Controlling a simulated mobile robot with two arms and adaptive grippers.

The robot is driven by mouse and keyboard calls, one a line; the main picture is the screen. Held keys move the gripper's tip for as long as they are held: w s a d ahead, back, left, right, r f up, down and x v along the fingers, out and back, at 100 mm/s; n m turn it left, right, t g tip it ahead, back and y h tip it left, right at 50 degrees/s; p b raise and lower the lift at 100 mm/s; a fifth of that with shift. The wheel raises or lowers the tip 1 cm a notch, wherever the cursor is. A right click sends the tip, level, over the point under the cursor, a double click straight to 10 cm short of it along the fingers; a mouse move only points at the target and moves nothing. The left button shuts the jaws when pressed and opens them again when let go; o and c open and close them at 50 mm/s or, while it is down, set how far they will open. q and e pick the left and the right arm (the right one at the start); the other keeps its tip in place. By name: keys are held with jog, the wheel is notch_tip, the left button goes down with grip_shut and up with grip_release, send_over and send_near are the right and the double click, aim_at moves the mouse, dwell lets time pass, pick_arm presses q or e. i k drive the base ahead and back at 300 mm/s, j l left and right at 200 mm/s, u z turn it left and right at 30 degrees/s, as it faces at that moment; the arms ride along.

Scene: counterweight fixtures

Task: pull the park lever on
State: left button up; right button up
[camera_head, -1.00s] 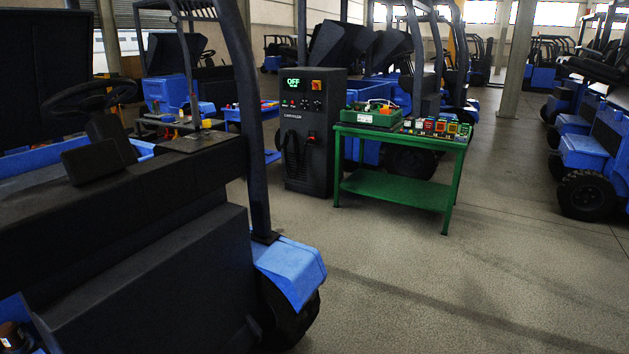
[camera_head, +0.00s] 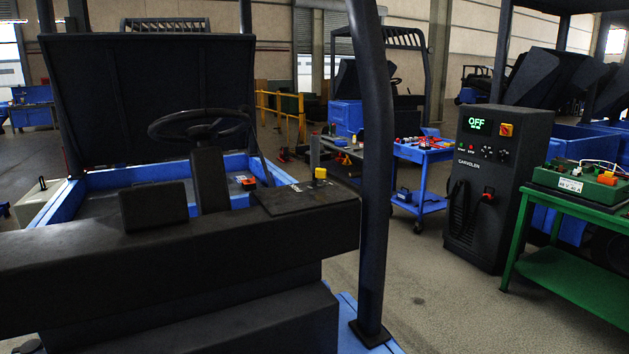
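A dark forklift with a steering wheel (camera_head: 199,124) fills the left and middle of the view. On the right of its dash is a flat dark console panel (camera_head: 300,199). A small yellow-topped knob (camera_head: 320,173) stands at the panel's far right. A grey upright bar (camera_head: 314,150) shows just behind it; I cannot tell whether it belongs to the forklift. No label marks the park lever, so I cannot tell which part it is or how it is set. Neither of my grippers is in view.
A dark roof post (camera_head: 373,170) rises right of the dash. A black charger cabinet (camera_head: 495,185) reads OFF. A green table (camera_head: 575,275) with a green device (camera_head: 580,184) stands at right. A blue cart (camera_head: 424,155) is behind. Floor between post and cabinet is clear.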

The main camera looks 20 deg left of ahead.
aim_at(314, 140)
jog(key=i+l+u, duration=0.45)
jog(key=l+u, duration=0.15)
jog(key=i+l+u, duration=0.15)
jog(key=l+u, duration=0.15)
jog(key=l, duration=0.2)
